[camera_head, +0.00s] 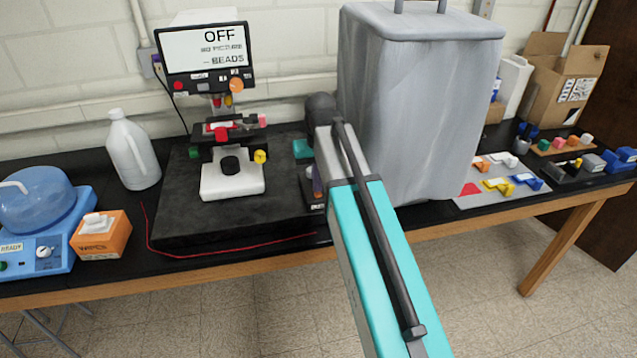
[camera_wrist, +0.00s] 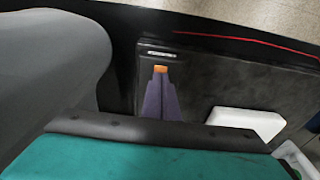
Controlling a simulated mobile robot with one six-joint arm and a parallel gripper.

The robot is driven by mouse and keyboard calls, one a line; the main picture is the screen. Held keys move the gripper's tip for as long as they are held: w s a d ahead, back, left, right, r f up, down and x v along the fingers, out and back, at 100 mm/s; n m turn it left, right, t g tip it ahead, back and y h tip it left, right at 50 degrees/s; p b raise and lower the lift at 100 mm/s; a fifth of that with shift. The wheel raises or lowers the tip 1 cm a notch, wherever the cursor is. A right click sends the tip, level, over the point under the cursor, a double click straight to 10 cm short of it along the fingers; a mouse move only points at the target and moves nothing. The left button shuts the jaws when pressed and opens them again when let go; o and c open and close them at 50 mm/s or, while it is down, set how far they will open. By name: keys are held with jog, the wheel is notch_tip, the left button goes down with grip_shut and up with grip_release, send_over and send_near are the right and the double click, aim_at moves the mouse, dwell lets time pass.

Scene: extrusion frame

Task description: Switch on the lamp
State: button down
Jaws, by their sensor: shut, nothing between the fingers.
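A microscope (camera_head: 232,178) stands on a dark slab; the screen (camera_head: 205,48) above it reads OFF. A small dark box (camera_head: 315,208) with a pale label sits at the slab's right edge, partly hidden by my arm. It also shows in the wrist view (camera_wrist: 158,53). My gripper (camera_head: 317,183) points down over this box. In the wrist view its purple fingers (camera_wrist: 160,82) are together and empty, their tips at an orange patch (camera_wrist: 160,69) below the label. I cannot tell whether they touch it. No lamp light is clearly visible.
A large grey covered block (camera_head: 420,100) stands close on the right of my arm. A red cord (camera_head: 230,247) runs along the slab's front. A white jug (camera_head: 132,152), an orange wipes box (camera_head: 101,234) and a blue device (camera_head: 40,225) are on the left.

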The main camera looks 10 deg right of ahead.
notch_tip(320, 180, up, 9)
jog(key=s+p, duration=0.1)
jog(key=p, duration=0.5)
notch_tip(320, 180, up, 4)
send_over(319, 196)
jog(key=shift+s, duration=0.35)
